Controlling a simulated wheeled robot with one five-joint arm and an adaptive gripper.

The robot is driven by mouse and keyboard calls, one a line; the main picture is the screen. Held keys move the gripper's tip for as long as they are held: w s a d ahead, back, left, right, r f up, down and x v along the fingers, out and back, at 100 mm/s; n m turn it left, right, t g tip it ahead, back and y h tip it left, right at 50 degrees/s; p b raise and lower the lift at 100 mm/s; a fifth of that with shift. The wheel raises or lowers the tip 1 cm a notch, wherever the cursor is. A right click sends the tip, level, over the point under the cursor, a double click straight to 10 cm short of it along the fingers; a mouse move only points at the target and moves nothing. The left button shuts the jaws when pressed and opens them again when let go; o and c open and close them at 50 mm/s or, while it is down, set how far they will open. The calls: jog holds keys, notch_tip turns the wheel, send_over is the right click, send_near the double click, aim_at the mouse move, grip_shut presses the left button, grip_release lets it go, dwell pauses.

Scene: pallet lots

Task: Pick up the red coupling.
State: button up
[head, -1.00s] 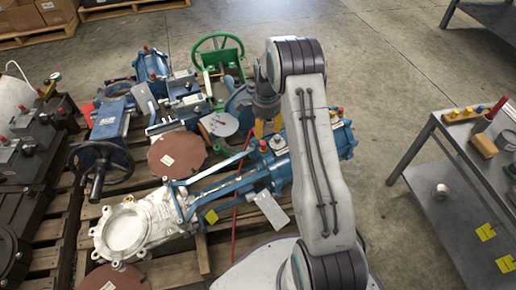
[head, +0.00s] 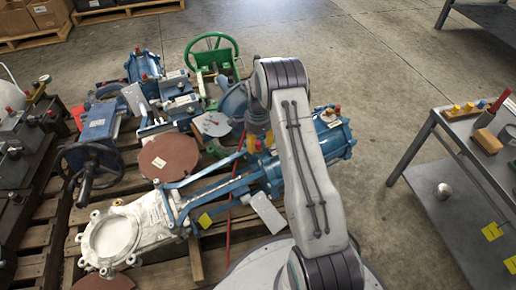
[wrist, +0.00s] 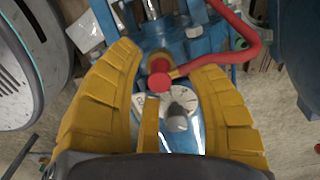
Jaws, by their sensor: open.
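A red coupling (wrist: 158,77) shows in the wrist view as a short round fitting between the finger pads. It stands over a blue valve body with a pale round dial plate (wrist: 180,100). A bit of it shows in the head view as a small red spot (head: 257,145) under my wrist. My gripper (wrist: 166,62) has its yellow fingers spread on both sides of the coupling, with gaps showing. In the head view my gripper (head: 259,136) is partly hidden behind my arm. I cannot tell the exact height of the fingertips against the coupling.
A red hose (wrist: 240,35) bends beside the right fingertip. A long blue and white valve (head: 215,185) lies on the pallet, with a brown disc (head: 168,156) and a green handwheel (head: 212,50) nearby. A grey cart (head: 455,200) stands at right. Bare floor lies between.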

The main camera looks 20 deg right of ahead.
jog(key=shift+f, duration=0.2)
grip_shut()
dwell(0.4)
